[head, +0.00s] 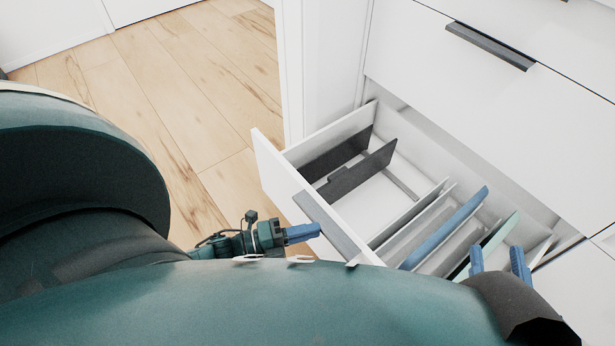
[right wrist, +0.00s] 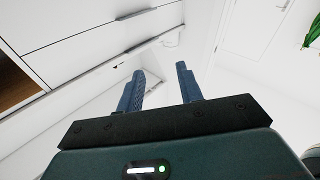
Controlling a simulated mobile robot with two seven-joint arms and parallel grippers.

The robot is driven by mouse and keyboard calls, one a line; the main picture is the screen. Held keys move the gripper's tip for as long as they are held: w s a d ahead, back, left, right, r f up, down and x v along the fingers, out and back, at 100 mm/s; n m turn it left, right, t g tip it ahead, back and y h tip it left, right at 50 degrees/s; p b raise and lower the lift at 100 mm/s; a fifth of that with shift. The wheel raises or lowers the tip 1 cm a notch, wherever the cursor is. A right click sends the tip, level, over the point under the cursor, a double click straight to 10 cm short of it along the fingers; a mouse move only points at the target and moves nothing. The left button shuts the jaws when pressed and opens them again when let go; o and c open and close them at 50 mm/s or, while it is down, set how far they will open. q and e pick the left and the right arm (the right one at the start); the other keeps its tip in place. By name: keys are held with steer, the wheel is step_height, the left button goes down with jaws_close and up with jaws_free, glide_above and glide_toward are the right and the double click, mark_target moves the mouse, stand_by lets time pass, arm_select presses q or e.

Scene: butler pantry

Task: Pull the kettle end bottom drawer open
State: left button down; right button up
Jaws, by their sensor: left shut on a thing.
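The white bottom drawer (head: 277,180) stands pulled well out of the cabinet in the head view. The right gripper also shows open and empty in the right wrist view (right wrist: 160,88).
Inside the drawer are dark dividers (head: 358,172), a blue board (head: 445,228) and a pale green board (head: 497,238) on edge. A closed drawer with a dark handle (head: 490,46) is above. Wooden floor (head: 190,90) is clear at left.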

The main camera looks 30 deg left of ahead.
arm_select(q)
steer(key=c, duration=1.4)
jaws_free()
steer(key=shift+o, duration=0.2)
steer(key=shift+a, duration=0.1)
steer(key=p+v, duration=0.1)
steer(key=v, duration=1.2)
steer(key=shift+p, duration=0.3)
